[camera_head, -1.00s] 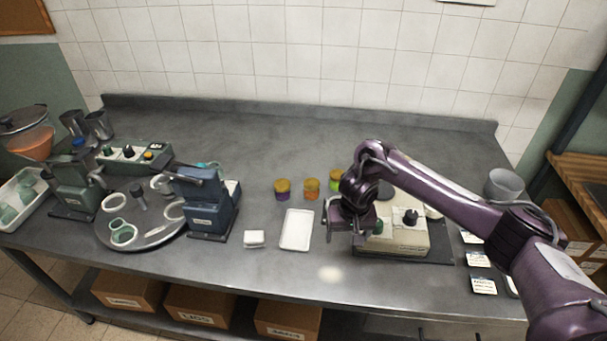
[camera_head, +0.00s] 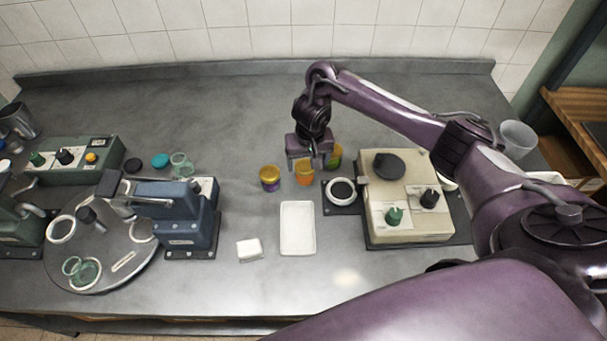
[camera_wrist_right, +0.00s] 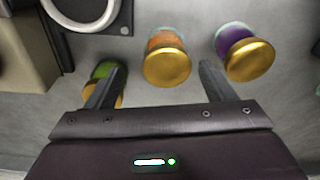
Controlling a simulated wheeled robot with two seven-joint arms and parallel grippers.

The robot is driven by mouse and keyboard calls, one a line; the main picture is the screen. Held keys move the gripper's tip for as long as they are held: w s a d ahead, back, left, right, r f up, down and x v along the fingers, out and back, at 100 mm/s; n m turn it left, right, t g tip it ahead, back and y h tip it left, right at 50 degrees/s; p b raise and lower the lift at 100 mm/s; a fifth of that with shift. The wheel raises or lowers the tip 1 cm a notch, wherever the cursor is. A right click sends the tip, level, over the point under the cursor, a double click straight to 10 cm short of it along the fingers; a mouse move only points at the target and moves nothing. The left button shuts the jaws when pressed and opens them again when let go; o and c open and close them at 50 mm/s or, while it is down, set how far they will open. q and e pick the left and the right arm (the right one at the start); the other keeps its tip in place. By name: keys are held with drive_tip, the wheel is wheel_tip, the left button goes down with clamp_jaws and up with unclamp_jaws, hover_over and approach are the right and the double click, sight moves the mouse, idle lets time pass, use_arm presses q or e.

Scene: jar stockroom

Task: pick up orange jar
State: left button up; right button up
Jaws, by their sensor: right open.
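The orange jar (camera_head: 304,176) has a gold lid and stands on the bench. In the right wrist view the orange jar (camera_wrist_right: 167,58) is ahead of the fingers and between their lines. My right gripper (camera_head: 309,163) is open and empty, close above and behind the orange jar in the head view. In the right wrist view its open fingers (camera_wrist_right: 160,85) show, the left one overlapping the green jar (camera_wrist_right: 103,74). The purple jar (camera_wrist_right: 244,52) is to the right of the orange jar there. My left gripper is not seen.
The purple jar (camera_head: 270,178) and green jar (camera_head: 334,156) stand on either side. A white tray (camera_head: 298,228) lies in front, and a beige machine (camera_head: 409,200) is at right. A blue press (camera_head: 178,222) is at left. The bench behind the jars is clear.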

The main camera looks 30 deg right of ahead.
sight(305, 167)
drive_tip(key=f+b, duration=0.1)
drive_tip(key=f, duration=0.2)
drive_tip(key=shift+w+a+f+b, duration=0.2)
drive_tip(key=shift+a+f+b, duration=0.05)
drive_tip(key=shift+a+b, duration=0.15)
drive_tip(key=shift+w+d+f, duration=0.15)
drive_tip(key=shift+w+f, duration=0.15)
drive_tip(key=shift+f, duration=0.4)
drive_tip(key=shift+c, duration=1)
drive_tip(key=c, duration=1)
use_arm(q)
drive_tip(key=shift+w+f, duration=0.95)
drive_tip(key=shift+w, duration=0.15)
